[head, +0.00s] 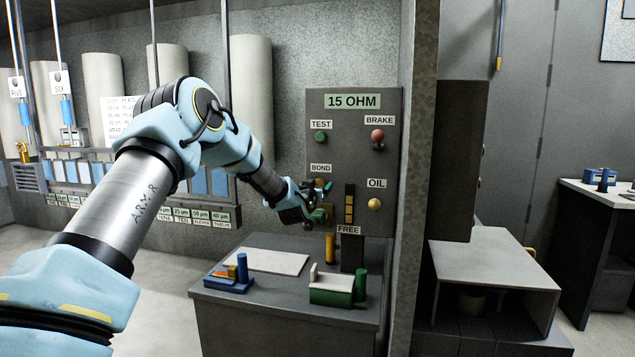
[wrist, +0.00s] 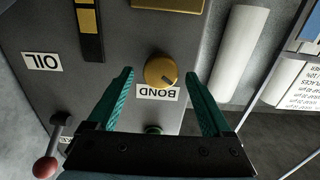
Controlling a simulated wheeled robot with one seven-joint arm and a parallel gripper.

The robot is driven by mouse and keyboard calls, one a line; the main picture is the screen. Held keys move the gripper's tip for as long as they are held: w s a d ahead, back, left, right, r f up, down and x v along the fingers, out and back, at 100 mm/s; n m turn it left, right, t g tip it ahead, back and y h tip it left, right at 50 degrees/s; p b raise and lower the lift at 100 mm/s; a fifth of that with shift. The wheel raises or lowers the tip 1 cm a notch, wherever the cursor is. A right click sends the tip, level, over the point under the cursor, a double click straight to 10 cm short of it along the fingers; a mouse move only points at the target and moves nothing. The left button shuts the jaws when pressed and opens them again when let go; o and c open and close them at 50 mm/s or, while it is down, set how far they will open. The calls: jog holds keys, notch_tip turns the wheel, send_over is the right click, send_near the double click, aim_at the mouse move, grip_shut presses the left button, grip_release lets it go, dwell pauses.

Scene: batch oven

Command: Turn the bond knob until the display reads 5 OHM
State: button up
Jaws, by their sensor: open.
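The display (head: 352,101) at the top of the grey panel (head: 345,140) reads 15 OHM. The bond knob (wrist: 161,71) is a round yellow knob with a dark mark toward its lower right in the wrist view, where the BOND label (wrist: 157,93) appears upside down. In the head view the BOND label (head: 320,168) shows, but the knob is hard to make out at my gripper. My gripper (head: 322,200) is open at the panel. In the wrist view its teal fingers (wrist: 160,75) stand on either side of the knob, with a visible gap on both sides.
A green TEST button (head: 320,136), a red BRAKE knob (head: 377,136) and a yellow OIL knob (head: 374,205) are on the same panel. A dark strip with yellow blocks (head: 349,206) is right of my gripper. Below, a table (head: 215,292) holds blue and green fixtures.

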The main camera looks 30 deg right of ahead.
jog(key=shift+w+d, duration=0.15)
jog(key=shift+f, duration=0.1)
grip_shut()
dwell(0.6)
